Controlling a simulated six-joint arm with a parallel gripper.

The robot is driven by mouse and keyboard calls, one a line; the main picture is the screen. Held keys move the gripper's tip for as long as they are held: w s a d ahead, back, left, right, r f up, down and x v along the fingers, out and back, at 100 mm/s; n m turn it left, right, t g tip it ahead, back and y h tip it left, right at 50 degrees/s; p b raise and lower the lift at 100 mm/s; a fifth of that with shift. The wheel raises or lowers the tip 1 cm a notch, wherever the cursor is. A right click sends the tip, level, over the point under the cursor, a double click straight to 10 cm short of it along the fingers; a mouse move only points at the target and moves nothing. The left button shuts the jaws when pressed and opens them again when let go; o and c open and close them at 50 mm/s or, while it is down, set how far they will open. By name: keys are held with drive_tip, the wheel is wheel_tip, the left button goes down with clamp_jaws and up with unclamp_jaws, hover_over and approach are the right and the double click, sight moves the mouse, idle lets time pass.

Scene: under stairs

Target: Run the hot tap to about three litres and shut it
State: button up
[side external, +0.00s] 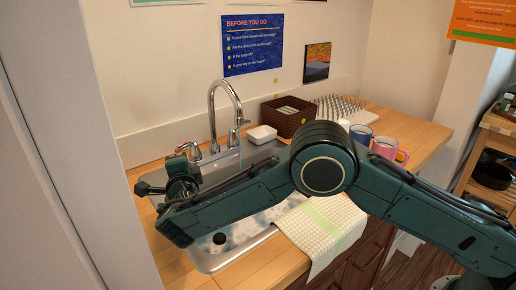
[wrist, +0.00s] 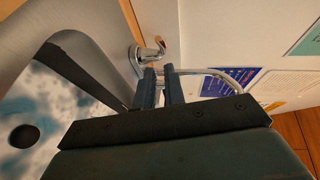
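The chrome tap (side external: 225,100) has a tall curved spout over the sink (side external: 205,262). Its hot handle (side external: 187,147), marked red, is on the left; the handle also shows in the wrist view (wrist: 150,52). My gripper (wrist: 160,70) points at this handle, its fingertips close to the handle base with a narrow gap between them. I see nothing clearly gripped, and contact is unclear. In the side view my wrist hides most of the fingers. A faint pale streak hangs below the spout; I cannot tell surely that it is water. The basin looks mottled blue-white.
A black round plug or drain (side external: 219,239) shows in the basin. A checked cloth (side external: 322,228) hangs over the front edge. A white dish (side external: 262,134), a brown basket (side external: 287,115), a drying rack (side external: 338,108) and mugs (side external: 385,147) stand to the right, behind my arm.

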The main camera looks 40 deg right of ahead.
drive_tip(key=shift+w+d+f, duration=0.1)
drive_tip(key=shift+w+d, duration=0.05)
clamp_jaws()
drive_tip(key=n+y, duration=0.8)
drive_tip(key=y, duration=0.4)
approach(183, 149)
drive_tip(key=v, duration=0.7)
drive_tip(key=shift+d, duration=0.2)
drive_tip(key=shift+w, duration=0.15)
drive_tip(key=shift+a+x, duration=0.1)
drive_tip(key=shift+x, duration=3.3)
drive_tip(key=shift+a+x, duration=0.15)
drive_tip(key=shift+x, duration=3.3)
